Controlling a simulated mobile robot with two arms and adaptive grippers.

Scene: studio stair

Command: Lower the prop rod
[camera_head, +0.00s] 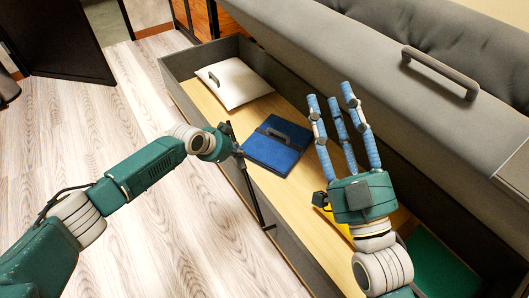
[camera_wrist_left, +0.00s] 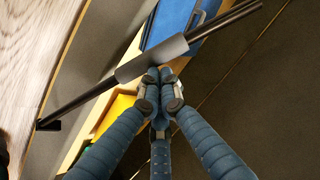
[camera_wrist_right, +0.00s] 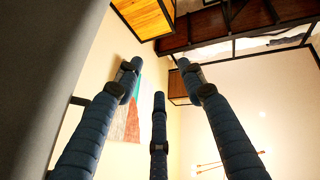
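The black prop rod (camera_head: 254,190) slants along the front wall of the open bench box (camera_head: 270,215); it also crosses the left wrist view (camera_wrist_left: 85,97) and carries a thicker grey sleeve (camera_wrist_left: 152,60). My left gripper (camera_wrist_left: 161,76) has its fingers drawn together at the sleeve and appears shut on it; the exact contact is partly hidden. In the head view its fingers are mostly hidden behind my wrist. The grey padded lid (camera_head: 350,50) stands raised. My right gripper (camera_head: 332,103) is open and empty, fingers spread, in front of the lid's lower edge.
Inside the box lie a white cushion (camera_head: 235,82) and a blue folder-like item (camera_head: 277,145) with a handle. Something yellow and a green item (camera_head: 440,265) are partly covered by my right arm. A handle (camera_head: 440,72) sits on the lid. The floor at left is clear.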

